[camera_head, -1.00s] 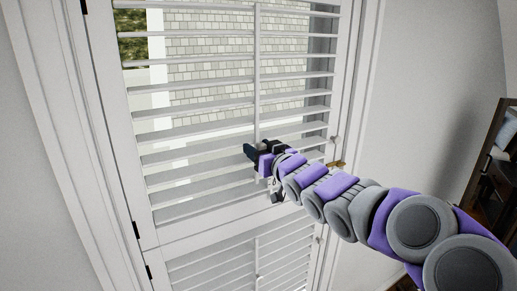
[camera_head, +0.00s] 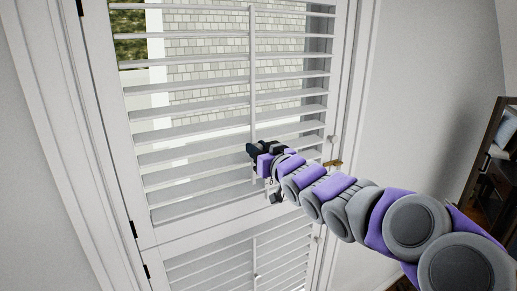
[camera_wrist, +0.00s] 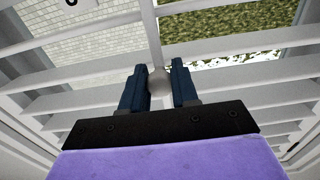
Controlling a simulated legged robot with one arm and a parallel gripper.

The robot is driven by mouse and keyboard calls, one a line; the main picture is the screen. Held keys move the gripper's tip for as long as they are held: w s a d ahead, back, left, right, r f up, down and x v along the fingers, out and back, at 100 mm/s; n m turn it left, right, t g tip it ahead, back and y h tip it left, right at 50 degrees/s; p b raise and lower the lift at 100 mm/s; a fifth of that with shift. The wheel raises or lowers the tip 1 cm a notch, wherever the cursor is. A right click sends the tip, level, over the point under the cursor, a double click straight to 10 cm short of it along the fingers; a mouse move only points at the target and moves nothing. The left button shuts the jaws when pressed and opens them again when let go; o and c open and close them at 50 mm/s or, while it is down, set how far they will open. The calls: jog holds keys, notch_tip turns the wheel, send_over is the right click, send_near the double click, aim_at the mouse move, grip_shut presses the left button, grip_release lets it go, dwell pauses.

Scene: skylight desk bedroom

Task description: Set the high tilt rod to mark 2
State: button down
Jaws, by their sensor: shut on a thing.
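The high tilt rod (camera_head: 253,70) is a thin white upright bar on the upper louvred shutter panel (camera_head: 190,218). In the wrist view the rod (camera_wrist: 151,32) runs down to a round grey knob (camera_wrist: 159,82) between the two dark blue fingers. My gripper (camera_head: 251,150) is at the lower part of the rod, in front of the slats, and is shut on the knob; it also shows in the wrist view (camera_wrist: 160,70). A white tag (camera_wrist: 76,4) with a dark figure is cut off at the top of the wrist view, so I cannot read it.
A lower shutter panel with its own rod (camera_head: 255,258) is below. A small knob (camera_head: 333,140) and a brass-coloured latch (camera_head: 332,164) are on the right frame. Dark shelving (camera_head: 492,165) stands at far right. Bare wall (camera_head: 420,100) lies between.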

jog(key=shift+f, duration=0.85)
jog(key=c, duration=1.2)
grip_release()
jog(key=o, duration=0.3)
jog(key=shift+w+a, duration=0.1)
jog(key=shift+w, duration=0.1)
jog(key=shift+s, duration=0.1)
jog(key=shift+s, duration=0.1)
jog(key=b+v, duration=0.2)
jog(key=v, duration=1.5)
